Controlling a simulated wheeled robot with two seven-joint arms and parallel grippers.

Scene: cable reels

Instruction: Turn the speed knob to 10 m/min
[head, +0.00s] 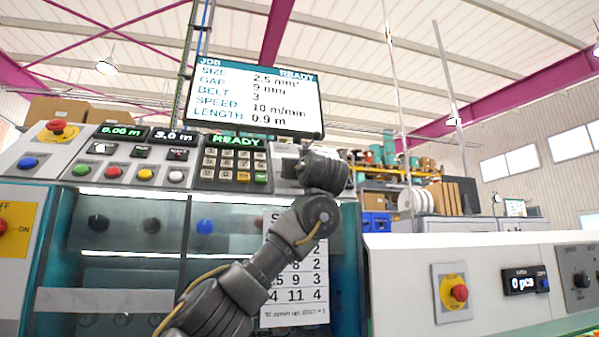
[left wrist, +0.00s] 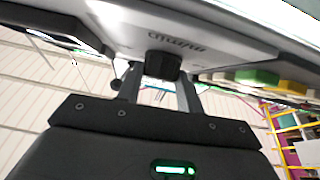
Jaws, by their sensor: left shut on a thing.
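The job screen (head: 253,97) reads SPEED 10 m/min. My left arm reaches up to the panel just right of the keypad (head: 235,163), and its wrist hides the gripper and the knob in the head view. In the left wrist view my left gripper (left wrist: 161,88) is shut on a black knob (left wrist: 163,66), with one finger at each side. The knob sits on a light grey panel (left wrist: 205,48) with small upside-down lettering that I cannot read surely. The knob's pointer and setting cannot be made out. My right gripper is not in view.
A red emergency button (head: 57,127) and several coloured push buttons lie left of the keypad. A number sheet (head: 296,285) hangs behind my forearm. Another emergency button (head: 459,292) and a dark knob (head: 581,280) are at lower right.

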